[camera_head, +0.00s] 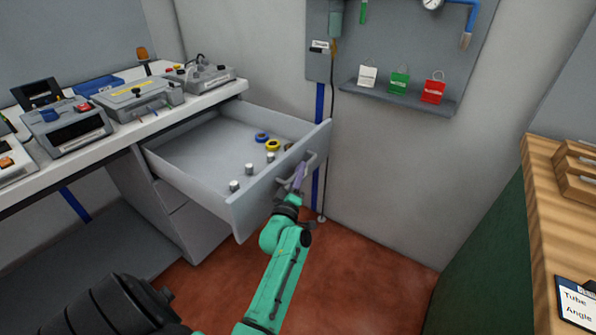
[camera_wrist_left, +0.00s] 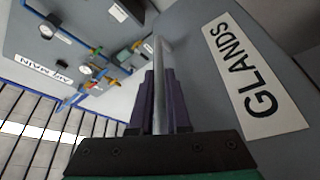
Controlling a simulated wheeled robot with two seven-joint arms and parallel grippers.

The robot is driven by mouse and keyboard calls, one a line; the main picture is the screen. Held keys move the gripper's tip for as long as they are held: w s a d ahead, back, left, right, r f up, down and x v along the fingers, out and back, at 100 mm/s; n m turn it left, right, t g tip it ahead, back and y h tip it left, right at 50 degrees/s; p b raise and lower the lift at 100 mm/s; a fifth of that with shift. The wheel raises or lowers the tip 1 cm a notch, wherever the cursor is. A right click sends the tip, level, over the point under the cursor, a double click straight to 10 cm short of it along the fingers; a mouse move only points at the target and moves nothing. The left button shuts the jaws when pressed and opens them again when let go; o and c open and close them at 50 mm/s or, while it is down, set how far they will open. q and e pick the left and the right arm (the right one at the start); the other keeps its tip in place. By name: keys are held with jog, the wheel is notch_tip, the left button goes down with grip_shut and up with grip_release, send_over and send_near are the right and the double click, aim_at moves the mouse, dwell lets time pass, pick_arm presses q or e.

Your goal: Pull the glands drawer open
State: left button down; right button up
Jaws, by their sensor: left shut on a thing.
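The glands drawer (camera_head: 238,204) is grey and stands well out from under the white bench, with its inside in view. Its front carries a bar handle and, in the left wrist view, a white label reading GLANDS (camera_wrist_left: 252,80). Several small metal cylinders, a blue ring (camera_head: 262,137) and a yellow ring (camera_head: 273,145) lie in it. My left gripper (camera_head: 299,176) is at the drawer front, shut on the drawer handle (camera_wrist_left: 159,85); the handle's bar runs between the two dark fingers in the left wrist view. My right gripper is not in view.
The white bench (camera_head: 168,118) holds several grey devices. A wall panel with a shelf (camera_head: 405,98) of small white, green and red bags is to the right of the drawer. A wooden-topped counter (camera_head: 566,200) stands at the far right. Red floor in between is clear.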

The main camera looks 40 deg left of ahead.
pick_arm(q)
jog(key=shift+f, duration=0.1)
jog(key=c, duration=0.9)
grip_release()
jog(key=shift+s, duration=0.1)
jog(key=p+v, duration=0.3)
jog(key=v, duration=1.1)
jog(key=shift+s+d, duration=0.1)
jog(key=shift+s, duration=0.1)
